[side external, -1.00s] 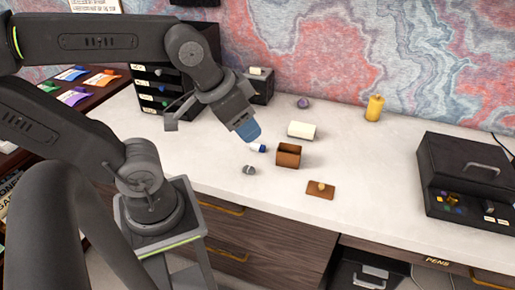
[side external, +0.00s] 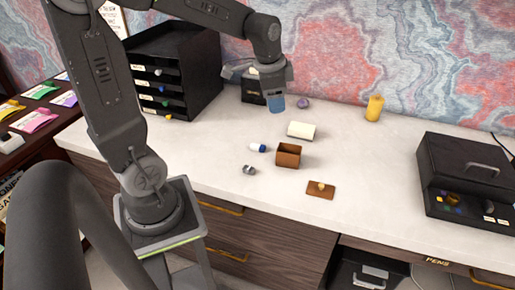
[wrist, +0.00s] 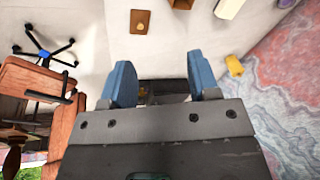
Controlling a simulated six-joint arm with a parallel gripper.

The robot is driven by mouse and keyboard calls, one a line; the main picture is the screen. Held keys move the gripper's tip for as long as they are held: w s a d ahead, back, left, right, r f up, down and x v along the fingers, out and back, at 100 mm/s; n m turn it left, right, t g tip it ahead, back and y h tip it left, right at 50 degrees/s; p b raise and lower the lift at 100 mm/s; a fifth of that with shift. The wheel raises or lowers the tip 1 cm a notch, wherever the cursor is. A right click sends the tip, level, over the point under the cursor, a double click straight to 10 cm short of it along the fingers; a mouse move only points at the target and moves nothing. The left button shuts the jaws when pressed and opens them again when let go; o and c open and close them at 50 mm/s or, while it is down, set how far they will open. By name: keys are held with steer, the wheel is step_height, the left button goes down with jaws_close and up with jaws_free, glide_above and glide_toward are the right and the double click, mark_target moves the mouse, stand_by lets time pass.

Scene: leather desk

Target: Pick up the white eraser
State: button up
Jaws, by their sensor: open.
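A white block (side external: 301,130), which looks like the eraser, lies on the pale desktop behind a small open brown box. It also shows at the top edge of the wrist view (wrist: 229,8), partly cut off. A smaller white and blue piece (side external: 257,148) lies to its left, and I cannot tell what it is. My gripper (side external: 277,104) is above the desk, up and left of the white block and apart from it.
The open brown box (side external: 289,155), a brown lid with a knob (side external: 321,190) and a grey piece (side external: 249,169) lie near the white block. A purple item (side external: 303,103) and yellow bottle (side external: 374,108) stand behind. Black drawers (side external: 188,70) are left, a black case (side external: 470,180) right.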

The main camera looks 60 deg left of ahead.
steer(key=w+a+f+m+g, duration=0.2)
steer(key=w+a+f, duration=0.2)
steer(key=a+f, duration=0.55)
steer(key=m+h, duration=0.1)
steer(key=m, duration=0.2)
glide_above(257, 145)
steer(key=shift+g, duration=0.3)
step_height(257, 145, down, 13)
steer(key=shift+w+d+f, duration=0.1)
steer(key=shift+f, duration=0.1)
steer(key=shift+d+f, duration=0.1)
steer(key=shift+f, duration=3)
steer(key=c, duration=1)
steer(key=shift+r, duration=0.1)
